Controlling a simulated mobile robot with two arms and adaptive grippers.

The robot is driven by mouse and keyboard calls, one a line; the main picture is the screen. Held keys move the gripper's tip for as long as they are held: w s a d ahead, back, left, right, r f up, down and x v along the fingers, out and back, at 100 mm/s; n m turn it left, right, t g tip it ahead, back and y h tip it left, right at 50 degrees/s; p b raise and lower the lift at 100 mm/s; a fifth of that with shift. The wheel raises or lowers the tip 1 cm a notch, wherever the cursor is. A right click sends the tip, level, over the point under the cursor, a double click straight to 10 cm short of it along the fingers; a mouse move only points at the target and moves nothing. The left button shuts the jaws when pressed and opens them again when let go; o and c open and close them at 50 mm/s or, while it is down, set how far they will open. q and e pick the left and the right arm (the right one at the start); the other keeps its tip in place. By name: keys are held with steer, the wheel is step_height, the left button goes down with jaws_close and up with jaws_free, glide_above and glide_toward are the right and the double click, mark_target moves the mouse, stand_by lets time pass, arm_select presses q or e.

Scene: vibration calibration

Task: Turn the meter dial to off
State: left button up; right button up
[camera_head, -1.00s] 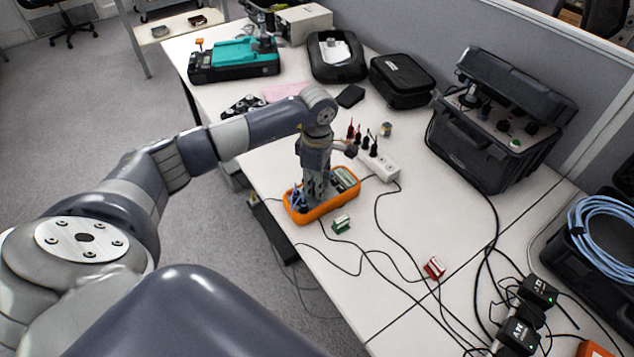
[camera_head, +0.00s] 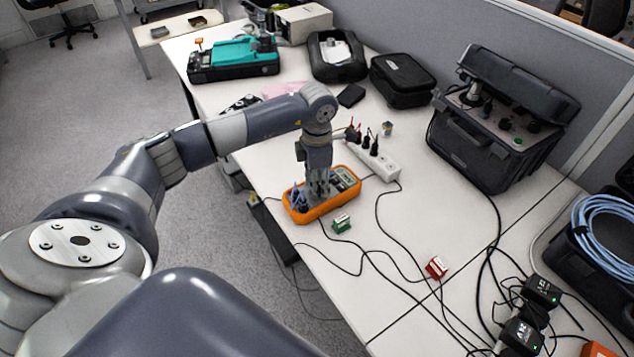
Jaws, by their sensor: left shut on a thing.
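The orange meter (camera_head: 338,203) lies flat on the white table, near its left edge. Its grey display faces up at its upper right end. My left gripper (camera_head: 318,193) points down over the middle of the meter, where the dial would be. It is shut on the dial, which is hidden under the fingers. Blue plugs show at the meter's left end. My right gripper is not in view.
A white power strip (camera_head: 377,164) with dark plugs stands just beyond the meter. A green connector block (camera_head: 341,223) and a red one (camera_head: 436,267) lie nearby. Thin black cables cross the table (camera_head: 420,215). A large black case (camera_head: 495,135) stands at the right.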

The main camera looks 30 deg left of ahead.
arm_select(q)
steer(key=shift+n, duration=0.6)
steer(key=o, duration=0.8)
steer(key=shift+r, duration=0.1)
step_height(320, 180, up, 12)
steer(key=shift+f, duration=0.1)
steer(key=shift+o, duration=1.4)
step_height(320, 180, down, 12)
steer(key=m+p, duration=0.3)
steer(key=m, duration=1.2)
steer(key=shift+d+p, duration=0.1)
steer(key=shift+p, duration=0.2)
